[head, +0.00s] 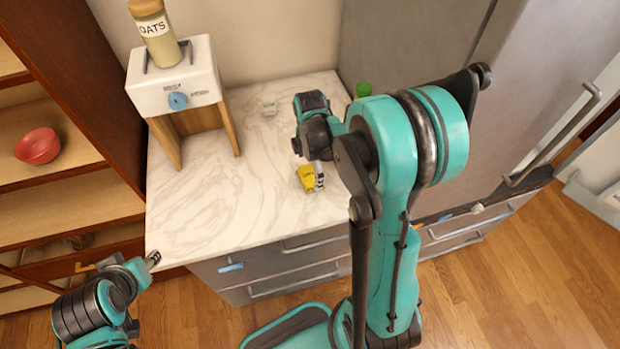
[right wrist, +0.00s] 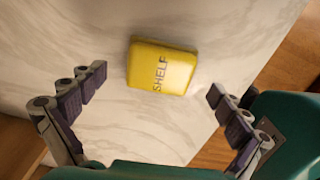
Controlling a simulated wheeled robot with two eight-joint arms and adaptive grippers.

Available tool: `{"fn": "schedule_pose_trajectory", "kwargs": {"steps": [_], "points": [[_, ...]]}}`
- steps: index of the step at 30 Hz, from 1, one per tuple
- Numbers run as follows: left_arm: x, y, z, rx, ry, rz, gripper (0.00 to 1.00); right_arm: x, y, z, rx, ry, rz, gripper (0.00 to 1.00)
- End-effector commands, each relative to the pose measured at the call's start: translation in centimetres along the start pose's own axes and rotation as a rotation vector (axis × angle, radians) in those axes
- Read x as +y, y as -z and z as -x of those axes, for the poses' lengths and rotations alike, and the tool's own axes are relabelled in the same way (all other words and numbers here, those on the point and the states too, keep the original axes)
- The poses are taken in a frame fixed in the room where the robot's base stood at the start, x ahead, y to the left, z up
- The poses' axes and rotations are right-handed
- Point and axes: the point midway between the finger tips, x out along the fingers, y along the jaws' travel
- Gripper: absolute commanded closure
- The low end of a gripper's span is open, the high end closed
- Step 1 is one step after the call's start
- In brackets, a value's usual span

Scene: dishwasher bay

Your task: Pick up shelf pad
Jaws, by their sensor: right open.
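The shelf pad is a small yellow block (right wrist: 163,68) marked "SHELF", lying on the marble counter in the right wrist view. In the head view the yellow pad (head: 306,178) is near the counter's front, partly hidden by my right gripper (head: 318,176). In the right wrist view my right gripper (right wrist: 157,88) is open, its fingers apart on either side of the pad, with nothing between them clearly touching. My left gripper (head: 153,260) is at the lower left in the head view, off the counter's front left corner; its finger opening is too small to tell.
A white box on wooden legs (head: 195,88) stands at the back left of the counter (head: 200,205), with an oats jar (head: 155,35) on top. A red bowl (head: 38,146) sits on the left shelves.

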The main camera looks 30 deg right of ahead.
Motion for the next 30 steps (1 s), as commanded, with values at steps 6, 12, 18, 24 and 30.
{"fn": "schedule_pose_trajectory", "kwargs": {"steps": [6, 12, 18, 24, 30], "points": [[0.0, -0.5, -0.7, 0.0, 0.0, 0.0, 0.6, 0.0, 0.0, -2.5, 0.0, -0.001, -0.001, 0.0], [0.0, -0.5, -0.7, 0.0, 0.0, 0.0, 0.6, 0.0, 0.0, -2.5, 0.0, -0.001, -0.001, 0.0], [0.0, -0.5, -0.7, 0.0, 0.0, 0.0, 0.6, 0.0, 0.0, -2.5, 0.0, -0.001, -0.001, 0.45], [0.0, -0.5, -0.7, 0.0, 0.0, 0.0, 0.6, -0.1, 0.0, -2.5, 0.0, 0.0, -0.001, 0.59], [0.0, -0.5, -0.7, 0.0, 0.0, 0.0, 0.6, -0.1, 0.0, -2.5, 0.001, 0.0, -0.001, 0.59]]}}
